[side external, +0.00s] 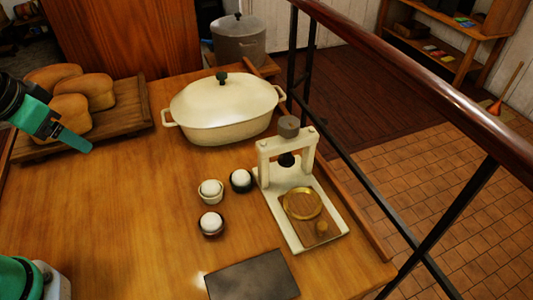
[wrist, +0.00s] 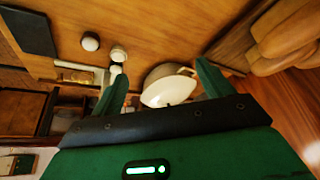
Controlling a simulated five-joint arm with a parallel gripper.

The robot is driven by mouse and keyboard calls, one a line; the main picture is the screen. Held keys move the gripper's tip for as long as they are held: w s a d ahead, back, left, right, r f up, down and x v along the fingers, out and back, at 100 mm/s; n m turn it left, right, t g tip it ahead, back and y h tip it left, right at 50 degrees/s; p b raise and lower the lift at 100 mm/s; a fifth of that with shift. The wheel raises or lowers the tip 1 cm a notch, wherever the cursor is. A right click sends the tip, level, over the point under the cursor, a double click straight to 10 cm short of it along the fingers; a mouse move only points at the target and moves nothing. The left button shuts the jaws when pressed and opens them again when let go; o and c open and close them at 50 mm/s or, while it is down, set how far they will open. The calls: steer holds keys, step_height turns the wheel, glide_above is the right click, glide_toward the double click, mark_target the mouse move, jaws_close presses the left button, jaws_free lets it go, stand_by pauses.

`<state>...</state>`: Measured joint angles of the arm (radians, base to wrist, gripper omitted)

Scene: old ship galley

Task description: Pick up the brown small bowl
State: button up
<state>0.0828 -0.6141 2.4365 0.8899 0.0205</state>
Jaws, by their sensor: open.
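The brown small bowl (side external: 211,234) looks dark reddish-brown and holds a white egg-like ball. It stands upright on the wooden table, nearest the dark slab of the small bowls. A cream bowl (side external: 209,200) and a near-black bowl (side external: 242,189), each with a white ball, stand just behind it. In the wrist view the brown bowl (wrist: 90,48) is small, at upper left, mostly covered by its ball. My gripper (side external: 78,143) is at the left, raised by the bread board, well apart from the bowls. Its green fingers (wrist: 160,78) are open and empty in the wrist view.
A cream lidded pot (side external: 225,105) stands behind the bowls. A cream press (side external: 327,226) stands to their right, and a dark slab (side external: 252,276) lies in front. Bread loaves (side external: 70,115) sit on a board (side external: 138,122) at left. The table's left middle (side external: 110,210) is clear.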

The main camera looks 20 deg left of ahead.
steer(key=w+d+f+m+g, duration=0.2)
steer(key=w+d, duration=0.2)
steer(key=d, duration=0.1)
steer(key=m+g, duration=0.3)
steer(key=m, duration=0.3)
glide_above(210, 219)
step_height(210, 219, down, 14)
steer(key=shift+d+r, duration=0.15)
steer(key=shift+r, duration=0.05)
steer(key=shift+f, duration=3.9)
steer(key=shift+c, duration=0.5)
steer(key=c, duration=1)
